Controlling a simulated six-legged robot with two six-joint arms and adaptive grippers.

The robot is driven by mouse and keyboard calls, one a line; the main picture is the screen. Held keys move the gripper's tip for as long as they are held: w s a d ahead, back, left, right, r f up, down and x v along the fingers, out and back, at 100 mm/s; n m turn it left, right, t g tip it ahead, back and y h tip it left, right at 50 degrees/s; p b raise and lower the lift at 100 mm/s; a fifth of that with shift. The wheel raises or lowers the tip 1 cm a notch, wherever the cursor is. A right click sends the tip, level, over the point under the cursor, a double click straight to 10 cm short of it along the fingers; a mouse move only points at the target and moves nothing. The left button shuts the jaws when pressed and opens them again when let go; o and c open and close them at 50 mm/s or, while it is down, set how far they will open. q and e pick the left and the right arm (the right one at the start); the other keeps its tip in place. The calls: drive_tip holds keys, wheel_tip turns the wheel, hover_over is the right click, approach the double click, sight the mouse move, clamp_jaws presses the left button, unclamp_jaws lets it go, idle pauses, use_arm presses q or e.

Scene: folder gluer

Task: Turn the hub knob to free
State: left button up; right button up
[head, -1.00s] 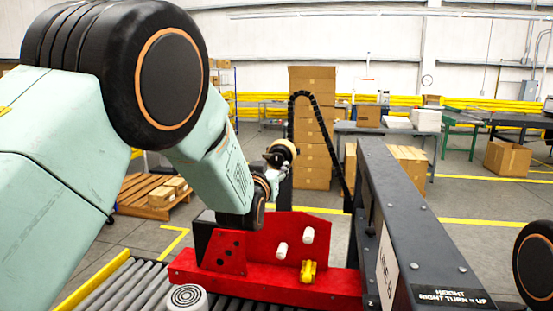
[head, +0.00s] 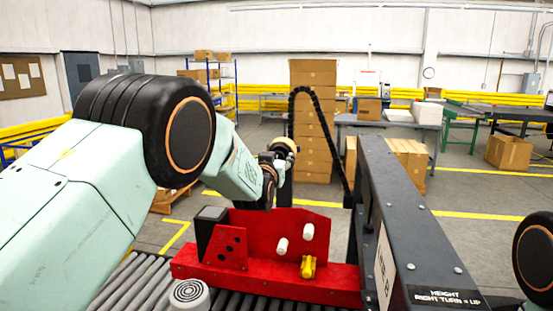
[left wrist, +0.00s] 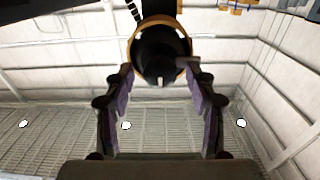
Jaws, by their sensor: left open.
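In the left wrist view the hub knob (left wrist: 158,48) is a round black knob with a small pale mark at its lower edge, in front of an orange-yellow ring. My left gripper (left wrist: 160,72) is open, with one finger on each side of the knob. I cannot tell whether the fingers touch it. In the head view my left gripper (head: 275,160) is small and partly hidden by its own wrist. It is beside a pale tan round hub (head: 285,144) above the red frame. The knob's face is hidden there. My right gripper is not in view.
Below my left wrist stands a red frame (head: 268,280) with two white pegs and a yellow clamp. A dark beam (head: 400,230) with a height label runs along the right. Rollers (head: 135,285) lie at lower left. A black cable chain (head: 322,110) arches behind the hub.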

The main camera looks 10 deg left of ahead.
use_arm(q)
drive_tip(key=shift+s+d+r, duration=0.1)
drive_tip(key=shift+d, duration=0.05)
drive_tip(key=shift+c, duration=1.1)
drive_tip(key=shift+a, duration=0.2)
drive_tip(key=c, duration=0.5)
drive_tip(key=shift+d, duration=0.1)
drive_tip(key=c, duration=0.4)
